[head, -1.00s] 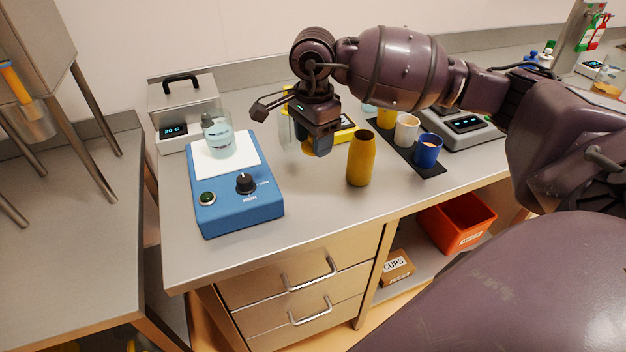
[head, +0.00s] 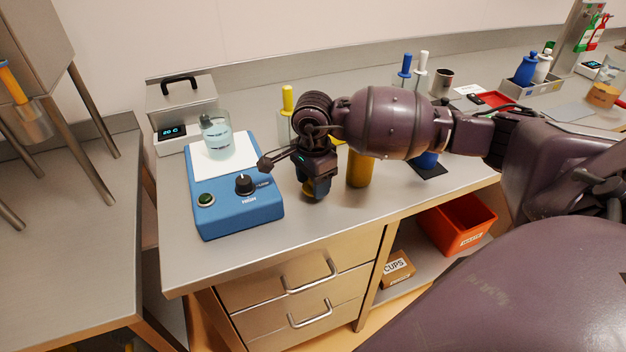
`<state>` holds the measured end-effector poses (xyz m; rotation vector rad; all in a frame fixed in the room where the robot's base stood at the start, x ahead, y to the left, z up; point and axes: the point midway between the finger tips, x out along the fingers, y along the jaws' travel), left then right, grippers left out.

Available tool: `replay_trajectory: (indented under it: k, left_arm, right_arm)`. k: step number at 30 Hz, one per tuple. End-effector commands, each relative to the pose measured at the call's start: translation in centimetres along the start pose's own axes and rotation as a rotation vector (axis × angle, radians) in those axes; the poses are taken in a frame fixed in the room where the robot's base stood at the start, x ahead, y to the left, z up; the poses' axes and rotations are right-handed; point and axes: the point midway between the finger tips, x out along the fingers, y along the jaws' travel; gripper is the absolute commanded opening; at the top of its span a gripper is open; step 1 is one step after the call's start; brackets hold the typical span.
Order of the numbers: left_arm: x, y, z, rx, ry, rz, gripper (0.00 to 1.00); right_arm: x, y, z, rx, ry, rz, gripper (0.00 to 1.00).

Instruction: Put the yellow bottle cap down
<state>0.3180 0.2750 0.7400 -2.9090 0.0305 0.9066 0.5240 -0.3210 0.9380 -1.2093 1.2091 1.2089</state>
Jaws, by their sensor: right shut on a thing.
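My right gripper (head: 318,192) is shut on the yellow bottle cap (head: 309,188), of which only a small yellow part shows between the dark fingers. The gripper points down, low over the bare front part of the bench, right of the blue stirrer. I cannot tell whether the cap touches the bench. The yellow bottle (head: 360,171) stands upright just right of the gripper, its top hidden behind my arm. My left gripper is not in view.
The blue stirrer (head: 240,212) bears a glass beaker (head: 217,136). A grey bath (head: 184,108) stands behind it. My arm hides most of the dark mat (head: 432,172) and cups. The bench front (head: 290,232) is clear. An orange bin (head: 458,222) sits on the lower shelf.

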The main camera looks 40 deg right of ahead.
Motion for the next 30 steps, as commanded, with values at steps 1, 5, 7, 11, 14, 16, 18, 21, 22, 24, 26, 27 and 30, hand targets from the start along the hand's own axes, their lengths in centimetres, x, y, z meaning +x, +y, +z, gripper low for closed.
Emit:
replay_trajectory:
  k: [1,5,7,11,14,16,18,21,22,24,26,27,30]
  left_arm:
    - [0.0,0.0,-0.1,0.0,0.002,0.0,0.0]
    - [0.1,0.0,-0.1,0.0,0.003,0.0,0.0]
    - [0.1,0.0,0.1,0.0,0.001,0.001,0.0]
    - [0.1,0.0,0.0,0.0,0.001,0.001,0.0]
    - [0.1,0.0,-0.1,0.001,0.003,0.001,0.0]
    - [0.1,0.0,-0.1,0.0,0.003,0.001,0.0]
    - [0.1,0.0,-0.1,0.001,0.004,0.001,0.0]
    - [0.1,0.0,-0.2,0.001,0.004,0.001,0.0]
    - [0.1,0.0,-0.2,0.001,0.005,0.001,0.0]
    - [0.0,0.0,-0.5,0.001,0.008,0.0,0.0]
    - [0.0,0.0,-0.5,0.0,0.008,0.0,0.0]
    - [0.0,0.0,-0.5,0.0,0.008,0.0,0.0]
    - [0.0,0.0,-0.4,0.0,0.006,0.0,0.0]
  right_arm:
    - [-0.1,0.0,0.0,0.0,0.0,-0.001,0.29]
    - [0.0,0.0,0.0,0.0,0.0,0.0,0.29]
    - [0.2,0.0,0.0,0.0,0.0,0.001,0.29]
    - [0.2,0.0,0.0,0.0,0.0,0.0,0.64]
    - [0.2,0.0,0.0,0.0,0.0,0.0,0.77]
    - [0.2,0.0,0.0,0.0,0.0,0.0,0.77]
    - [0.2,0.0,0.0,0.0,0.0,0.0,0.77]
    - [0.2,0.0,0.0,0.0,0.0,0.0,0.77]
    - [0.1,0.0,0.0,0.0,0.0,0.0,0.77]
    - [-0.2,0.0,0.0,0.0,0.0,-0.001,0.77]
    - [-0.7,-0.1,0.0,0.0,0.0,-0.003,0.77]
    - [-1.1,-0.1,0.0,0.0,0.0,-0.003,0.77]
    - [-2.7,-0.1,-0.1,0.0,0.002,-0.003,0.77]
